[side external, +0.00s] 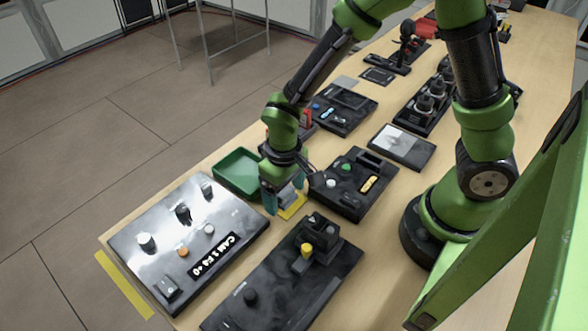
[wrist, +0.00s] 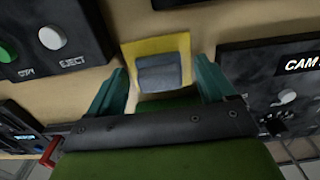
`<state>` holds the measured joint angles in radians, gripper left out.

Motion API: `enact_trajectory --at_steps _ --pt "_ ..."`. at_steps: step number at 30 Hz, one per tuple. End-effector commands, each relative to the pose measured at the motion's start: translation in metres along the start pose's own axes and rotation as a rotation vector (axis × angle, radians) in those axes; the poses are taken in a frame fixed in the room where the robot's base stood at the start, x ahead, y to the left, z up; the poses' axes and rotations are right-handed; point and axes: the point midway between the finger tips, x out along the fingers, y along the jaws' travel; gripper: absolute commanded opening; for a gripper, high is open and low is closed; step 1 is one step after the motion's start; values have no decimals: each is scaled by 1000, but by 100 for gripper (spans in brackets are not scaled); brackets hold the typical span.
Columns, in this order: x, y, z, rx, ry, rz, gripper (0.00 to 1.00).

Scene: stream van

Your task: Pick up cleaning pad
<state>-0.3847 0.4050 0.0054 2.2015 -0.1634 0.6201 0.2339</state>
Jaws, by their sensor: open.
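The cleaning pad appears to be the small grey-blue block (wrist: 159,74) on a yellow square (wrist: 150,47) in the wrist view. My gripper (wrist: 161,66) is open, with one teal finger on each side of the pad and a gap showing beside it. In the side external view my gripper (side external: 283,198) points down at the yellow square (side external: 293,208), low over the table. The pad is mostly hidden there by the fingers. I cannot tell the exact height of the fingertips over the table.
A green tray (side external: 239,181) stands close by on the left. A camera control panel (side external: 160,262) lies at the front left. A black box with buttons (side external: 345,200) lies to the right, and a joystick panel (side external: 275,300) in front. Little table is bare around the yellow square.

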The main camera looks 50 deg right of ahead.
Motion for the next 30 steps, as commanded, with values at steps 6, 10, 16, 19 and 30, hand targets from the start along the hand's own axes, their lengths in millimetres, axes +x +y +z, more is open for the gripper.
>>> enact_trajectory --at_steps 6,10,16,19,30 --pt "0 0 0 0 0 0 69" --pt "-1 0 0 0 0 0 49" --pt "-1 0 0 0 0 0 23" --pt "-1 0 0 0 0 0 23" --pt "-43 0 -1 2 7 -3 23"
